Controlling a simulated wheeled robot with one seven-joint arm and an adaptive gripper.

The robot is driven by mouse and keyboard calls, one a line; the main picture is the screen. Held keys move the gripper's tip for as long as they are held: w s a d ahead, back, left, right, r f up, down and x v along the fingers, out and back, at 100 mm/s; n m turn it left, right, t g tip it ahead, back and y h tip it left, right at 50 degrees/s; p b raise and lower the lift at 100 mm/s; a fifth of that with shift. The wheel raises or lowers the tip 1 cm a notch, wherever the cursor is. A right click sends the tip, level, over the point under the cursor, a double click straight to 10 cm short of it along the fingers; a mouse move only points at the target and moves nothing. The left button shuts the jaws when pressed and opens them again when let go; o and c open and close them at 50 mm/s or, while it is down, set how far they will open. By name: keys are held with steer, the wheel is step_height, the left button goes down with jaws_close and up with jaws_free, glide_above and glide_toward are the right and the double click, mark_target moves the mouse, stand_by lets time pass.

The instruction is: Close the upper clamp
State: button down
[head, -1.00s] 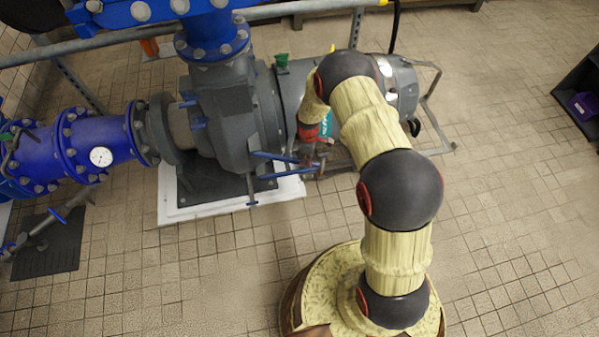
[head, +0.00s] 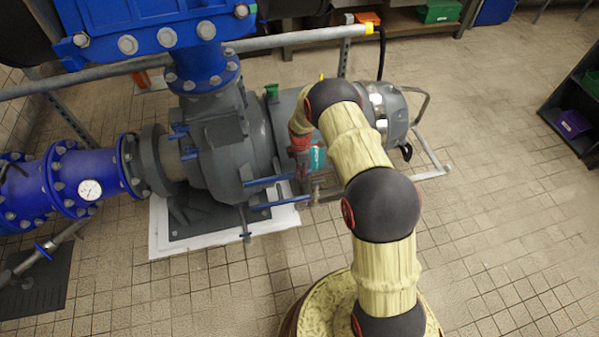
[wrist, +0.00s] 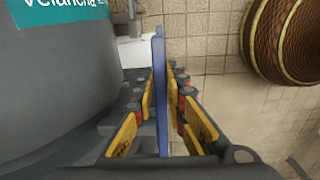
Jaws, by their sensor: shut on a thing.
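The upper clamp shows as a blue lever (head: 268,181) on the right side of the grey pump in the head view. A second blue lever (head: 275,203) sits just below it, nearly parallel. My gripper (wrist: 161,88) reaches down at the right end of the upper lever; in the head view its fingers are small and partly hidden by my arm. In the wrist view its yellow-padded fingers stand on both sides of an upright blue bar (wrist: 160,120), shut on it. The bar appears to be the upper clamp's lever. Its far end and pivot are not clear in the wrist view.
The grey pump body (head: 222,140) and motor (head: 385,105) stand close around my gripper. A grey pipe rail (head: 300,38) runs behind. The tiled floor (head: 500,220) at right is clear.

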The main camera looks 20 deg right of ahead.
steer(key=c, duration=1.8)
jaws_free()
step_height(320, 180, up, 12)
